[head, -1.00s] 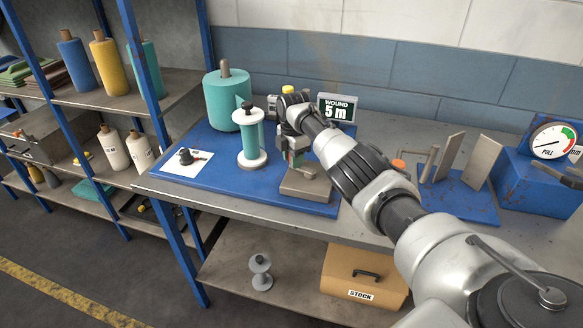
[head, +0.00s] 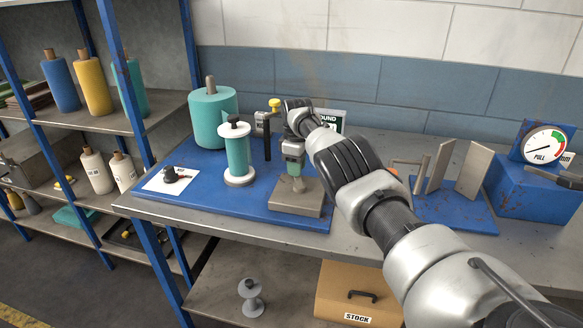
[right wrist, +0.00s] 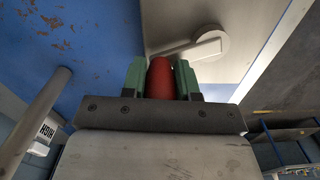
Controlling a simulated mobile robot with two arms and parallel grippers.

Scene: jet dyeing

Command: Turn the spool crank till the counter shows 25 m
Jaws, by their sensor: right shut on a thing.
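In the head view my right gripper (head: 293,150) points down over a grey block (head: 297,196) on the blue board. In the right wrist view its green fingers (right wrist: 160,79) are shut on the red crank handle (right wrist: 160,76). A pale crank arm with a round hub (right wrist: 210,43) lies just beyond the handle. The spool (head: 238,155), white-flanged with teal yarn, stands upright to the left of the gripper. The counter (head: 332,118) stands behind my arm; only part of its "WOUND" label shows, and its number is hidden. My left gripper is not in view.
A large teal yarn cone (head: 213,118) stands behind the spool. A dark post with a yellow knob (head: 275,104) is close left of the gripper. Grey plates (head: 473,174) and a pull gauge (head: 544,146) are to the right. A stock box (head: 360,292) sits below.

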